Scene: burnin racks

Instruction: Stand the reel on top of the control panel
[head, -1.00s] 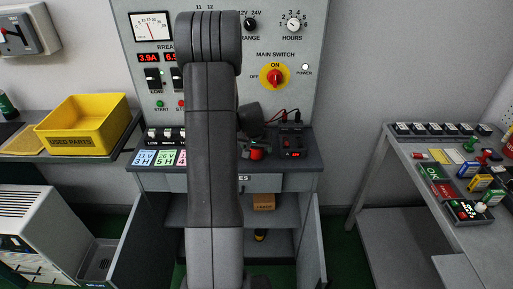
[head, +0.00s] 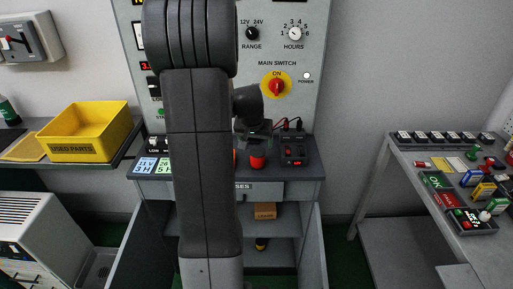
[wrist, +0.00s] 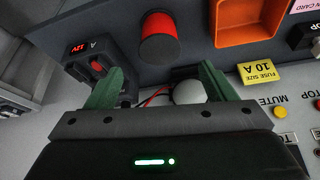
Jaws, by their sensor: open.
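A red cylinder with a dark end (head: 258,163) stands on the dark bench top in front of the control panel (head: 305,95). It also shows in the wrist view (wrist: 158,38). I cannot tell for sure that it is the reel. My gripper (wrist: 163,88) is open, with two green fingers apart. In the head view my gripper (head: 254,138) is small and dark, just above the cylinder in the picture. In the wrist view the cylinder is beyond the fingertips, not between them. A white round thing (wrist: 188,92) shows behind the fingers. My arm hides part of the panel and bench.
A tester box with red leads (head: 293,150) stands right of the cylinder. An orange open tray (wrist: 248,20) lies on its other side. A yellow bin (head: 85,131) is at left. A table with several small parts (head: 455,180) is at right. The cabinet doors (head: 311,240) stand open below.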

